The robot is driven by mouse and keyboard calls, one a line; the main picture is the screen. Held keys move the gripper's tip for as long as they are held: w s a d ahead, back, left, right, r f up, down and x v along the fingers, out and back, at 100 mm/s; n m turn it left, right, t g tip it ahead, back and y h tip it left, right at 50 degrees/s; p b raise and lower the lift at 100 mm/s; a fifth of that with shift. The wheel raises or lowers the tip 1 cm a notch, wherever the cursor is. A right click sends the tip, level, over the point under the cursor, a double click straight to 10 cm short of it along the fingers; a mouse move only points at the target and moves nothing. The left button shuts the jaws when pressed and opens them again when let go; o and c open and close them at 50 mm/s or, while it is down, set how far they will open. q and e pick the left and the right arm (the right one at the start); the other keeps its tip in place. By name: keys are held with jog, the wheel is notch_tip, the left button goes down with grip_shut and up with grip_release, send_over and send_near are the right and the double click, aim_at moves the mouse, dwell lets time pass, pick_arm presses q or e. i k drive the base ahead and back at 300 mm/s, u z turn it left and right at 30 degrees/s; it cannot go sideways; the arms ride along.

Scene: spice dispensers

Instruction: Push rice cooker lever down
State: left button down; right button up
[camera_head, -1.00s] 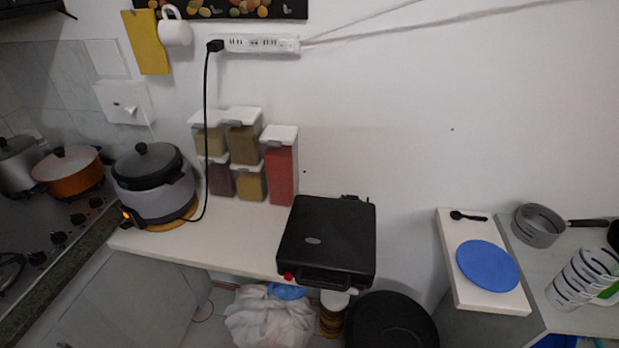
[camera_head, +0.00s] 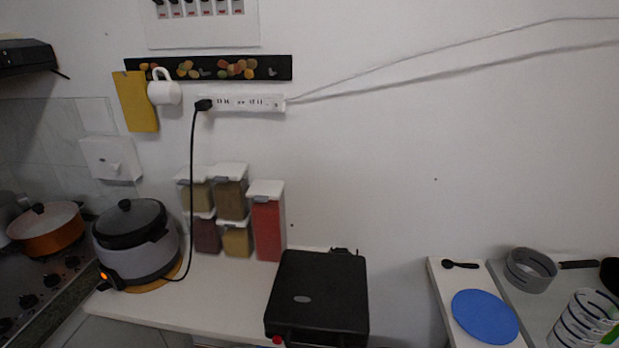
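The rice cooker (camera_head: 137,252) stands at the left end of the white counter, on a round yellow-brown mat. It has a grey body and a dark lid with a black knob, and the lid is on. A small orange light (camera_head: 103,276) glows at its lower front left. The lever is too small to make out apart from the dark part around the light. A black cord runs from the cooker up to the power strip (camera_head: 245,103) on the wall. Neither of my grippers is in view.
Spice dispensers (camera_head: 267,225) stand against the wall right of the cooker. A black closed grill (camera_head: 318,295) is at the counter's right end. An orange pot (camera_head: 46,232) sits on the stove at left. A blue disc (camera_head: 485,316) lies on the right-hand surface.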

aim_at(102, 288)
jog(key=u, duration=1.25)
jog(key=i, duration=0.95)
jog(key=z, duration=0.3)
